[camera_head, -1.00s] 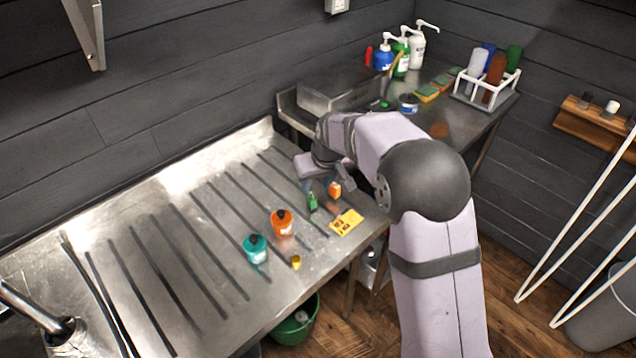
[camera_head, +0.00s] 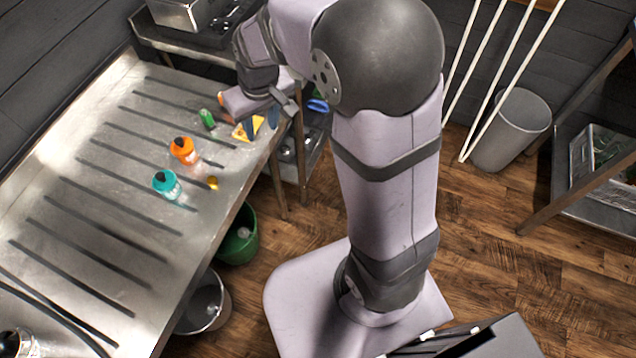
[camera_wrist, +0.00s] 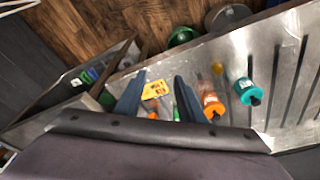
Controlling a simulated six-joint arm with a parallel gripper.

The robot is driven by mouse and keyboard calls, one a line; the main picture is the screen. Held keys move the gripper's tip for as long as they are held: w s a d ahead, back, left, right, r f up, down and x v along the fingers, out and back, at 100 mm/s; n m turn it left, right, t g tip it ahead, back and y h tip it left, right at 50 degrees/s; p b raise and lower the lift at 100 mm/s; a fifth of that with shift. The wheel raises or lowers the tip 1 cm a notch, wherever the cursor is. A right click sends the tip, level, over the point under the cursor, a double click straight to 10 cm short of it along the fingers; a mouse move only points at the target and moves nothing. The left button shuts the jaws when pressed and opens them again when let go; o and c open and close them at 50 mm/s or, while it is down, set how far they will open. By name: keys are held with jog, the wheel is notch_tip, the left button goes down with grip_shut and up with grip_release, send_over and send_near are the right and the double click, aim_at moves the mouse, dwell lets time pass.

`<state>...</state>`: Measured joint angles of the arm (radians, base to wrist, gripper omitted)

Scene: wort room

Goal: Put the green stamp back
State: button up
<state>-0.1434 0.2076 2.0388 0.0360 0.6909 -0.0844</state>
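The small green item (camera_head: 207,119), which looks like the green stamp, stands on the ribbed steel drainboard (camera_head: 135,185). My gripper (camera_head: 282,112) is over the right edge of the drainboard, to the right of the green item and beside a yellow card (camera_head: 248,128). In the wrist view the two fingers of my gripper (camera_wrist: 159,76) are apart, with the yellow card (camera_wrist: 155,89) in line between them. A bit of green (camera_wrist: 176,114) shows there, partly hidden by the right finger. An orange-brown item (camera_head: 226,101) is partly hidden by my gripper.
An orange bottle (camera_head: 183,150), a teal bottle (camera_head: 166,184) and a small yellow piece (camera_head: 213,183) stand on the drainboard. A green bucket (camera_head: 240,238) and a steel bin (camera_head: 205,303) are below its edge. A grey bin (camera_head: 510,130) stands by the wall.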

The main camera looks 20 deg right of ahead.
jog(key=s+d+f+m+g, duration=0.1)
jog(key=s+d, duration=0.2)
jog(key=s, duration=0.6)
jog(key=s+d+f+m+g, duration=0.1)
jog(key=s+d+f, duration=0.1)
jog(key=s, duration=0.7)
jog(key=shift+d+h, duration=0.3)
jog(key=shift+d, duration=0.4)
jog(key=shift+f, duration=0.1)
